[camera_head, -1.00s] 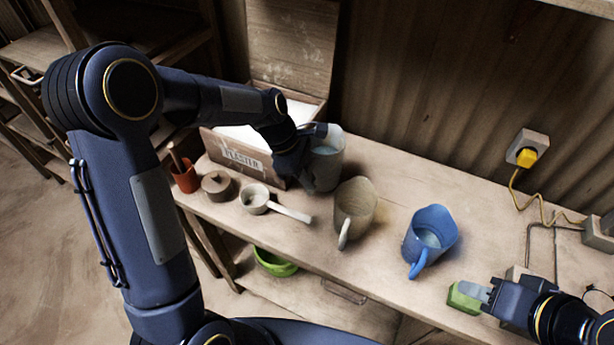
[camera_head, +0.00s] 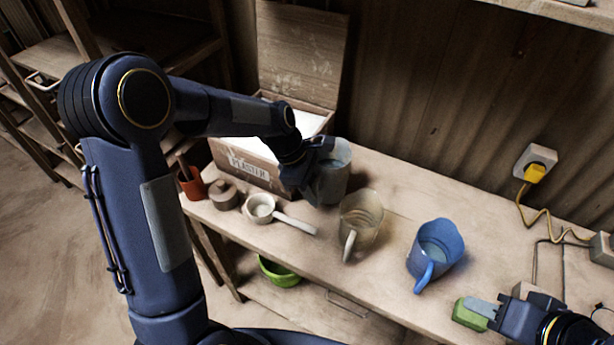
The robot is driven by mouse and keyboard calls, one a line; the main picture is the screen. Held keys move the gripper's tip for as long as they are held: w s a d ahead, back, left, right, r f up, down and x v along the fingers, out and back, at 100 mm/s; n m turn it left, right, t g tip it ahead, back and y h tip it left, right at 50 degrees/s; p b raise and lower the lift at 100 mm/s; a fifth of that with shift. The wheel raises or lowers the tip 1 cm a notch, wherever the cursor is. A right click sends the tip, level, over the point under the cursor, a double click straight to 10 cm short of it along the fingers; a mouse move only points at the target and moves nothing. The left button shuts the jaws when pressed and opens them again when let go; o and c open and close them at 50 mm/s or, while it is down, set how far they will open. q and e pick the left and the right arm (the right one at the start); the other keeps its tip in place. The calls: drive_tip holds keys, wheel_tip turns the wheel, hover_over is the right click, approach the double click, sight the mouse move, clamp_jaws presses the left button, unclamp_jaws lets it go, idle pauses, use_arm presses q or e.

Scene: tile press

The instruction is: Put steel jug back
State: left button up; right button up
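The steel jug (camera_head: 335,184) is grey and stands upright on the bench by the front right corner of the plaster box. My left gripper (camera_head: 318,165) is at the jug's left side, with its fingers against or very close to the jug's upper wall. The jug's handle is hidden, and I cannot tell whether the fingers are closed on it. My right gripper (camera_head: 490,310) is at the lower right, its grey fingertip at a green block (camera_head: 468,316). Whether it grips that block is unclear.
A beige jug (camera_head: 361,218) and a blue jug (camera_head: 436,245) stand to the right. A white ladle (camera_head: 262,208), a lidded pot (camera_head: 224,195) and a red pot (camera_head: 193,184) stand left. The open plaster box (camera_head: 245,166) is behind.

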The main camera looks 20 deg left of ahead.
use_arm(q)
drive_tip(key=v, duration=1.1)
drive_tip(key=s+a+r+m+t, duration=0.1)
drive_tip(key=s+a+r+m, duration=0.1)
drive_tip(key=s+r+m, duration=0.3)
drive_tip(key=s+f+m+t, duration=0.2)
drive_tip(key=s+m, duration=0.3)
drive_tip(key=s, duration=0.4)
drive_tip(key=s+f+m+t+y, duration=0.1)
drive_tip(key=s+f+m+t, duration=0.1)
drive_tip(key=s+m, duration=0.4)
drive_tip(key=s, duration=0.3)
drive_tip(key=shift+s+a+t, duration=0.15)
drive_tip(key=shift+a+t, duration=0.05)
drive_tip(key=shift+t, duration=0.1)
